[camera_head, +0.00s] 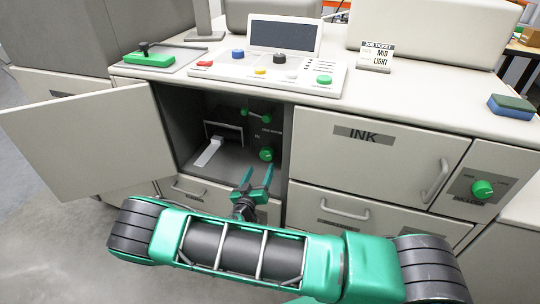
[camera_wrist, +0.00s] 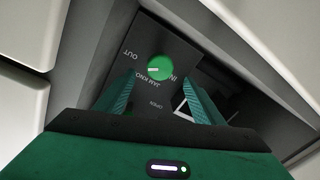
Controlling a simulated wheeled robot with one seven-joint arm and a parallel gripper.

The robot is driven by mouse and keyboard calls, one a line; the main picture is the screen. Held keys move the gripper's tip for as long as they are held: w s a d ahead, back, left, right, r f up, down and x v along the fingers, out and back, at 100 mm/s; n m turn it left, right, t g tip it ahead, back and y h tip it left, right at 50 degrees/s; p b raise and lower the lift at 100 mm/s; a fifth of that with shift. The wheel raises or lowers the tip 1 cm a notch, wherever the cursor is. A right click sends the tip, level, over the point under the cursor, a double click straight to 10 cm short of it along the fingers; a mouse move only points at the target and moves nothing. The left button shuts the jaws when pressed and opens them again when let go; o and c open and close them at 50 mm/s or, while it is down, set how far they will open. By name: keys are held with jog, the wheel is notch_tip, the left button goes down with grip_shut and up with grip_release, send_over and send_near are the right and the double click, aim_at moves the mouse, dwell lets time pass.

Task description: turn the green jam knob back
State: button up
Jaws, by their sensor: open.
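The green jam knob (camera_head: 266,155) is low on the dark panel inside the open compartment. In the wrist view the jam knob (camera_wrist: 159,67) is round, with a white mark on its left part, among the labels OUT, IN and JAM KNOB. My gripper (camera_head: 257,173) is open at the compartment's mouth, in front of and slightly below the knob. In the wrist view the two fingers of my gripper (camera_wrist: 158,84) point toward the knob, one on each side. The knob lies beyond their tips. No contact shows.
The open door (camera_head: 85,142) swings out at the left. A control panel (camera_head: 240,72) is on the counter above. Another green knob (camera_head: 482,189) is at the right.

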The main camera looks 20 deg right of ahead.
aim_at(266, 157)
jog(key=x, duration=1)
jog(key=shift+w+d, duration=0.15)
jog(key=shift+w, duration=0.15)
jog(key=c, duration=1)
